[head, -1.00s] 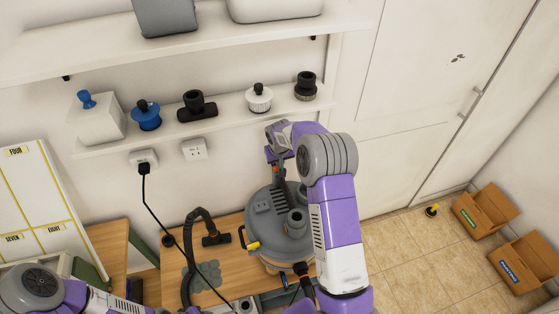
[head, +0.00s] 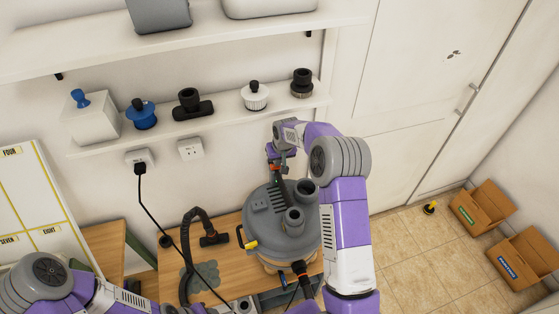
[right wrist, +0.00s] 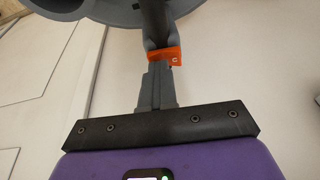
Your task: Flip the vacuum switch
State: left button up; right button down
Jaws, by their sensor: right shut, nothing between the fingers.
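The vacuum (head: 262,232) is a grey-lidded round canister with two upright ports, standing on the wooden bench in the head view. My right gripper (head: 275,178) reaches down from behind to the back edge of its lid, beside a dark bar. In the right wrist view my right gripper (right wrist: 160,52) is shut, with nothing held. Its tips are at a small orange part (right wrist: 166,57) with a light mark, on the dark bar; it looks like the switch. Touching or just apart, I cannot tell. My left arm shows at the lower left; its gripper is not seen.
A black hose (head: 188,250) and a floor nozzle (head: 214,240) lie on the bench (head: 160,262) left of the vacuum. A black cord hangs from the wall socket (head: 139,158). A shelf (head: 220,120) with several attachments is above. Cardboard boxes (head: 484,208) stand on the floor at right.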

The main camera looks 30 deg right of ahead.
jog(key=shift+a+f, duration=0.3)
jog(key=shift+a, duration=0.65)
jog(key=shift+s, duration=0.1)
jog(key=d+p+v, duration=0.1)
jog(key=p+v, duration=0.3)
jog(key=v, duration=0.6)
jog(key=shift+d+r+p, duration=0.25)
jog(key=shift+r+p, duration=0.05)
jog(key=shift+p, duration=0.05)
